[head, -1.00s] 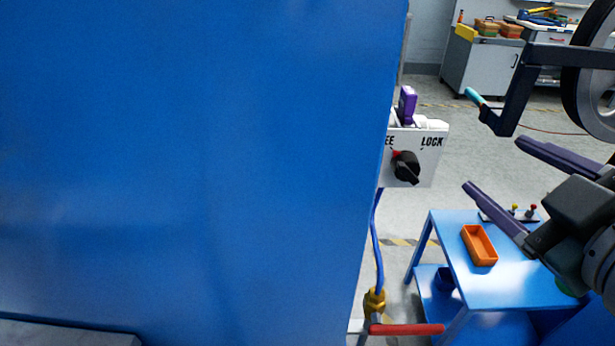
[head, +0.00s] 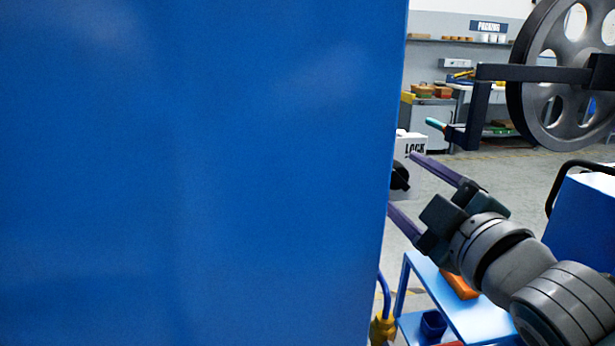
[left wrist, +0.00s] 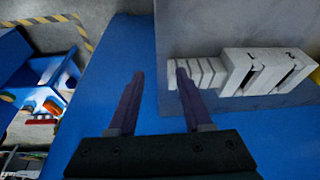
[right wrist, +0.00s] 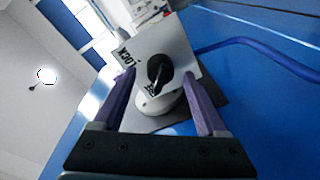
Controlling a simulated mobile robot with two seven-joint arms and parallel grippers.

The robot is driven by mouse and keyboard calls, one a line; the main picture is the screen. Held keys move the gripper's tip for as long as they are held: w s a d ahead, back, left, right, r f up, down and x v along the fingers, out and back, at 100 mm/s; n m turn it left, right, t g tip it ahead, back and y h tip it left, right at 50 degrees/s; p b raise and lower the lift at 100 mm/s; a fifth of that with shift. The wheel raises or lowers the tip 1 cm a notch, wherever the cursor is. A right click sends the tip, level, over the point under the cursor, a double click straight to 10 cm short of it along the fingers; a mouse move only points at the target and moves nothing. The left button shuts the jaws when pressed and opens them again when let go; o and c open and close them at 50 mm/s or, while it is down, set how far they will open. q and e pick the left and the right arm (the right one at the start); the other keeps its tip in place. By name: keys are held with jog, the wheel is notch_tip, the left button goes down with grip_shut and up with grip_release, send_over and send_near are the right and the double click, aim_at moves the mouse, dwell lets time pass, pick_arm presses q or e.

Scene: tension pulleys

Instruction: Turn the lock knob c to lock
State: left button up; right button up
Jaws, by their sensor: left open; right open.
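The lock knob c is a black knob (head: 400,176) on a white plate marked LOCK (head: 415,147), partly hidden by the blue panel edge in the head view. In the right wrist view the knob (right wrist: 157,72) sits on the plate (right wrist: 183,50), between and beyond the fingertips. My right gripper (head: 400,182) is open, its two purple fingers pointing at the knob. I cannot tell whether they touch it. My left gripper (left wrist: 160,72) is open and empty in the left wrist view, near white block-shaped parts (left wrist: 265,70) on a grey plate.
A large blue panel (head: 200,170) fills the left of the head view. A black arm with a big spoked wheel (head: 520,80) stands at upper right. A blue table (head: 455,305) with an orange tray (head: 460,283) is below my right arm. A blue hose (right wrist: 240,45) runs near the plate.

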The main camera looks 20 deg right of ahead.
jog(key=shift+w, duration=0.55)
grip_shut()
